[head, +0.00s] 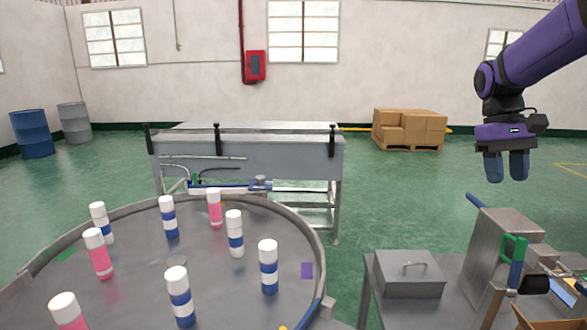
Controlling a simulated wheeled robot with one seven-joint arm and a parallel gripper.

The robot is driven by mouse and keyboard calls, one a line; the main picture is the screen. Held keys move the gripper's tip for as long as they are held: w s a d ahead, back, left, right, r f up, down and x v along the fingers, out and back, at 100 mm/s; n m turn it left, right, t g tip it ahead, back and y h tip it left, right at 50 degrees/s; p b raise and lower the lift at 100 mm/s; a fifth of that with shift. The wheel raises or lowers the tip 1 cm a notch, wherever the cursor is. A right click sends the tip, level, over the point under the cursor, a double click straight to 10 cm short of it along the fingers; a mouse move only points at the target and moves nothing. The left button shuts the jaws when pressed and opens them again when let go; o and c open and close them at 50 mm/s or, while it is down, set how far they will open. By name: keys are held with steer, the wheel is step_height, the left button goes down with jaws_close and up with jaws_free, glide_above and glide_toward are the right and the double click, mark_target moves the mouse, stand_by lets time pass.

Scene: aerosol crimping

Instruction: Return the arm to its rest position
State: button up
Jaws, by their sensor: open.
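My gripper (507,168) hangs at the upper right of the head view, at the end of my purple arm. Its two blue-grey fingers point down with a gap between them. Nothing is between the fingers. It is raised in the air above the metal bench on the right, clear of everything below it.
A round metal table (135,290) at the lower left carries several pink or blue-banded cans with white caps. The bench at right holds a lidded metal box (411,275) and a machine (497,245) with a green handle. A conveyor frame (250,157) and boxes (410,128) stand behind.

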steer(key=s+a+t, duration=0.4)
steer(key=s+a, duration=0.1)
steer(key=s, duration=0.6)
steer(key=s+a+t+y, duration=0.1)
steer(key=s+a+t, duration=0.4)
steer(key=s, duration=0.5)
steer(key=shift+s+a, duration=0.35)
steer(key=shift+a, duration=0.45)
steer(key=shift+c, duration=0.4)
